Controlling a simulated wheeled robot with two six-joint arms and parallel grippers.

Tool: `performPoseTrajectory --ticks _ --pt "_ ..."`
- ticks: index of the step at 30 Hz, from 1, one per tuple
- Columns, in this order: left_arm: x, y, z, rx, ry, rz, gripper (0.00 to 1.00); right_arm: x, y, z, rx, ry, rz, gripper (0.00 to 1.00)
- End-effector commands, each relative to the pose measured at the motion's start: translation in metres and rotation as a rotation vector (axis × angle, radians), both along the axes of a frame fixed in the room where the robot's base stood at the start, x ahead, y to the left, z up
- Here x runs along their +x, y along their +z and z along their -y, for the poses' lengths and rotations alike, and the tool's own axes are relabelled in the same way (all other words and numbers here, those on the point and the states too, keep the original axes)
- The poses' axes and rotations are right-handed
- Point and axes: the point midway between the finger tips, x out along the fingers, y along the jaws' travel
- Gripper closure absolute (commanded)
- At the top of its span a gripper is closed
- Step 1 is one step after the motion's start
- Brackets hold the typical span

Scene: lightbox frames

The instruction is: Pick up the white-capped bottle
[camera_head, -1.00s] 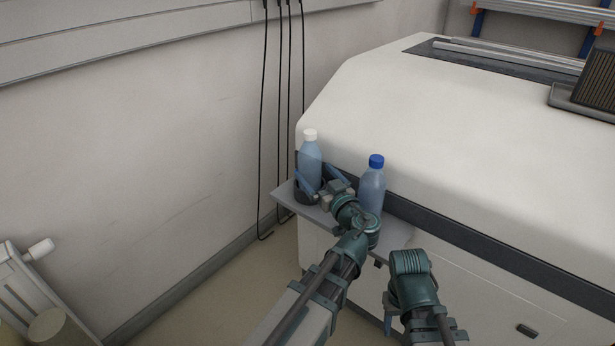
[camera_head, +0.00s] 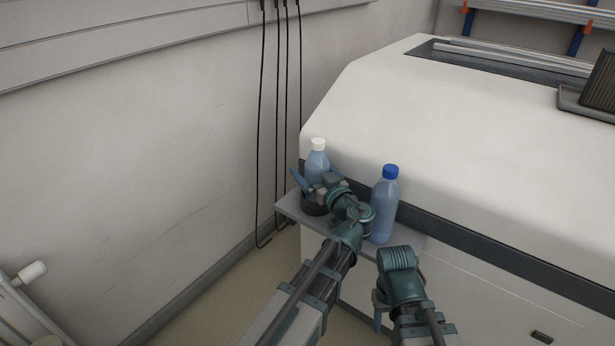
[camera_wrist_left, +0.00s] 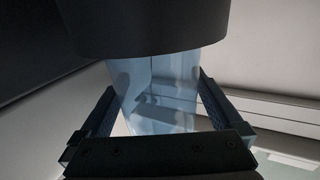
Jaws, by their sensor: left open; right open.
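The white-capped bottle (camera_head: 317,160) is clear blue and stands upright in a dark round holder (camera_head: 313,206) on a small grey shelf (camera_head: 291,208). My left gripper (camera_head: 314,170) is open at the bottle, with one blue finger on each side of it. My left gripper's wrist hides part of the bottle's lower body. In the left wrist view the bottle's clear body (camera_wrist_left: 158,95) lies between the open jaws, below a dark round shape. My right gripper (camera_head: 379,316) is open, low in front of the shelf, and mostly hidden by its own wrist.
A blue-capped bottle (camera_head: 384,205) stands on the same shelf, just right of my left wrist. A large white machine (camera_head: 460,140) rises behind the shelf. Black cables (camera_head: 280,120) hang on the wall to the left. Open floor lies left of the shelf.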

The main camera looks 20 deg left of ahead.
Motion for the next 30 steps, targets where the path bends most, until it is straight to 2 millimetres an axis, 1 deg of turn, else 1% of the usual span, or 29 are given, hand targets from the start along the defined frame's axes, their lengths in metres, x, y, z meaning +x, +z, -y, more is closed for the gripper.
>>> performPoseTrajectory --ticks 5,6,11,12,17,18,19,26,30 --pt "0.0001 0.0000 0.0006 0.000 -0.001 0.000 0.00 -0.0003 0.0000 0.0002 0.000 0.000 0.000 0.50" --pt "0.0001 0.0000 0.0005 0.000 -0.001 0.000 0.04 -0.0003 0.0000 0.0002 0.000 0.000 0.000 0.50" --pt "0.0001 0.0000 0.0004 0.000 -0.001 0.000 0.32 -0.0003 0.0000 0.0002 0.000 0.000 0.000 0.50" --pt "0.0001 0.0000 0.0004 0.000 -0.001 0.000 0.40 -0.0003 0.0000 0.0002 0.000 0.000 0.000 0.50" --pt "0.0000 0.0000 0.0003 0.000 -0.001 0.000 0.68 -0.0003 0.0000 0.0002 0.000 0.000 0.000 0.50" --pt "0.0000 0.0000 0.0003 0.000 -0.001 0.000 0.76 -0.0003 0.0000 0.0002 0.000 0.000 0.000 0.50" --pt "0.0000 0.0001 0.0003 0.000 -0.001 0.000 0.78 -0.0003 0.0000 0.0002 0.000 0.000 0.000 0.50" --pt "0.0000 0.0007 0.0003 0.000 -0.001 0.000 0.78 -0.0002 0.0006 0.0002 0.000 0.000 0.000 0.50" --pt "0.0001 0.0056 0.0002 0.000 -0.001 0.000 0.78 -0.0002 0.0056 0.0001 0.000 0.000 0.000 0.50"
